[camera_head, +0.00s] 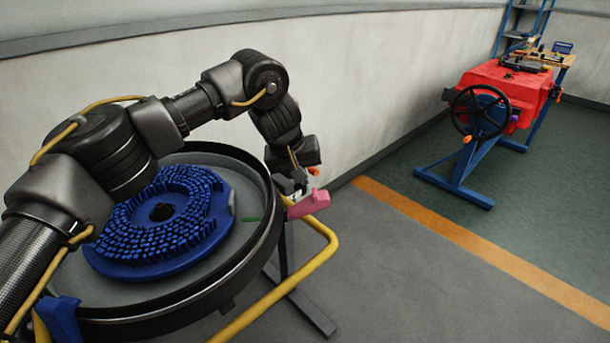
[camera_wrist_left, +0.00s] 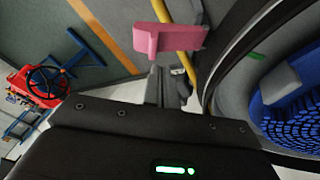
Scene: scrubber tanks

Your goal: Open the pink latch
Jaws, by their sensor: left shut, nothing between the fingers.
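The pink latch (camera_head: 311,204) sits on the right rim of the round black tank (camera_head: 262,258), sticking outward from it. It also shows in the left wrist view (camera_wrist_left: 172,40), at the top centre beyond the fingers. My left gripper (camera_head: 295,186) is shut and empty, pointing down at the tank's rim right beside the latch. Its fingers (camera_wrist_left: 166,82) appear just short of the latch in the left wrist view; I cannot tell whether they touch it. My right gripper is in neither view.
A blue round brush (camera_head: 215,235) lies inside the tank, with a small green mark (camera_head: 250,219) beside it. A yellow rail (camera_head: 318,262) curves around the tank's right side. A red machine with a black handwheel (camera_head: 480,112) stands far right. The grey floor between is clear.

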